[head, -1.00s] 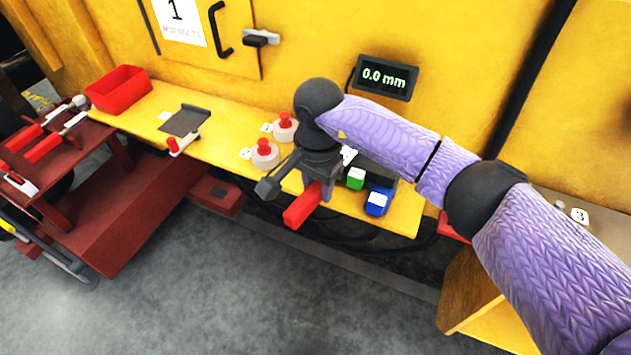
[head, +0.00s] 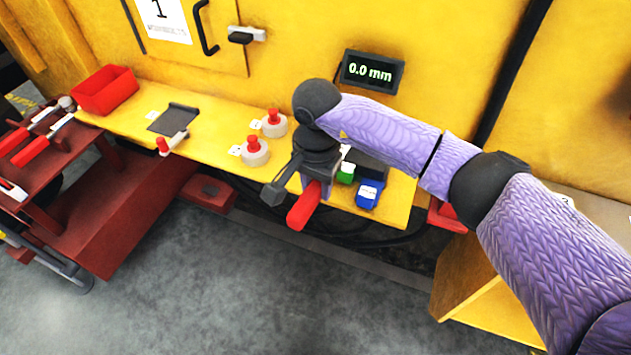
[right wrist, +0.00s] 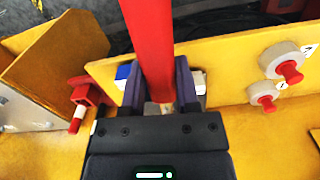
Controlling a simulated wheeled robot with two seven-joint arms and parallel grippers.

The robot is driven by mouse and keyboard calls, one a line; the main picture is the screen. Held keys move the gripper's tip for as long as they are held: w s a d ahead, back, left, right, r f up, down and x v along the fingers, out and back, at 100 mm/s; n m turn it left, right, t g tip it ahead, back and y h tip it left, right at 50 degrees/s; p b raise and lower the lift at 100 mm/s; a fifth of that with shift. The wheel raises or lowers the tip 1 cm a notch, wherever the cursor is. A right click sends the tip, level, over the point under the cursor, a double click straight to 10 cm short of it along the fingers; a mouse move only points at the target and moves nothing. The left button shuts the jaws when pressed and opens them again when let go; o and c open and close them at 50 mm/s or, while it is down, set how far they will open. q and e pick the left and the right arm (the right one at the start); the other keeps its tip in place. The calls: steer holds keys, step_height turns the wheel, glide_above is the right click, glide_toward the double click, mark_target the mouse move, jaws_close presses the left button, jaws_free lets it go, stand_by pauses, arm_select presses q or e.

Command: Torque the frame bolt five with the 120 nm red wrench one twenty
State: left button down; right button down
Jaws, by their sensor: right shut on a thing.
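My right gripper (head: 312,188) is shut on a red handle (head: 303,207), which sticks out past the front edge of the yellow shelf. In the right wrist view the red handle (right wrist: 148,45) runs up from between the fingers of my gripper (right wrist: 160,90). No marking on it can be read, so I cannot tell its torque value; its far end is out of sight. Two pale round pieces with red tops (head: 255,152) (head: 274,123) stand on the shelf with small labels. I cannot pick out frame bolt five. My left gripper is not in view.
A yellow shelf (head: 215,130) carries a red bin (head: 105,90), a dark plate (head: 173,118), a green block (head: 345,172) and a blue block (head: 369,193). A dark red cart (head: 140,215) with red-handled tools stands left. The grey floor in front is clear.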

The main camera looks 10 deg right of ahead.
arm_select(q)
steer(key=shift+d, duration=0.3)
arm_select(e)
steer(key=shift+d, duration=0.1)
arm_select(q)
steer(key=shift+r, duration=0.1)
arm_select(e)
steer(key=shift+r, duration=0.15)
steer(key=shift+r, duration=0.35)
arm_select(q)
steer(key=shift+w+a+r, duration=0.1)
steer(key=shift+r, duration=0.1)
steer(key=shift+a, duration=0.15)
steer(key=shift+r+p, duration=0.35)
steer(key=shift+p, duration=0.25)
arm_select(e)
steer(key=shift+r, duration=0.85)
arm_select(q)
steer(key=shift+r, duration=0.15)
arm_select(e)
steer(key=shift+r, duration=0.3)
steer(key=shift+s, duration=0.1)
